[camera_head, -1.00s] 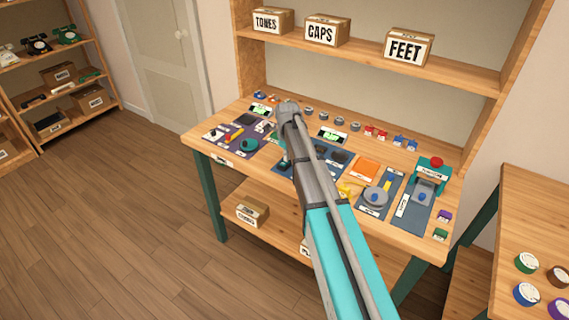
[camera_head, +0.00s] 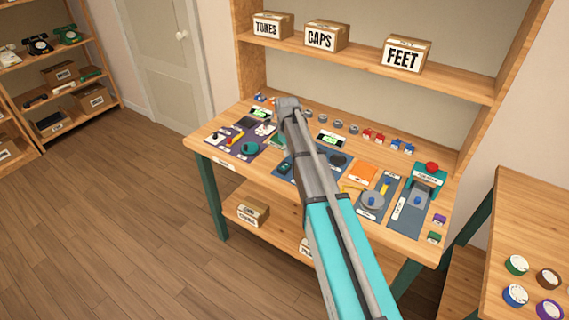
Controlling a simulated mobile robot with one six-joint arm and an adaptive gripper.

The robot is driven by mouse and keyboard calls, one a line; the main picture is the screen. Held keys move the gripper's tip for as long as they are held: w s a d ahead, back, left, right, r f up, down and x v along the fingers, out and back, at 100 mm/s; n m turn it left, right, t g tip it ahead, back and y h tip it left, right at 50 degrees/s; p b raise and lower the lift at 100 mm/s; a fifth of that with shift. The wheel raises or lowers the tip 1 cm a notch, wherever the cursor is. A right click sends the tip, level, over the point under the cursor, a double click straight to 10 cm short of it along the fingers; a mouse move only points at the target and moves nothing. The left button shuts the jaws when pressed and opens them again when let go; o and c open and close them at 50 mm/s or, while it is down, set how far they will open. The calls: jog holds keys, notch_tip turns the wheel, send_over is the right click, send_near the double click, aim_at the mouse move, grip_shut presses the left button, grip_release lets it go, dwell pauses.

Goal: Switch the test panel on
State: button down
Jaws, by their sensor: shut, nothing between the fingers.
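The workbench (camera_head: 214,143) carries two small panels with lit green displays, one at the back left (camera_head: 262,114) and one near the middle (camera_head: 330,139). Their labels are too small to read, so I cannot tell which is the test panel, nor make out its switch. My grey and turquoise arm reaches up over the bench from the lower right, its far joint standing between the two displays. My gripper is not visible; the arm hides it and part of the bench middle.
Mats with small parts cover the bench front. A teal press with a red knob (camera_head: 431,167) stands at the right end. Red and blue pieces line the back.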

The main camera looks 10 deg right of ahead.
jog(key=shift+r+p, duration=1)
jog(key=shift+r, duration=0.25)
jog(key=shift+s, duration=0.1)
jog(key=shift+s+n, duration=0.5)
jog(key=shift+s, duration=0.05)
jog(key=s+a+n, duration=0.1)
jog(key=s+n, duration=2.5)
jog(key=shift+a, duration=0.2)
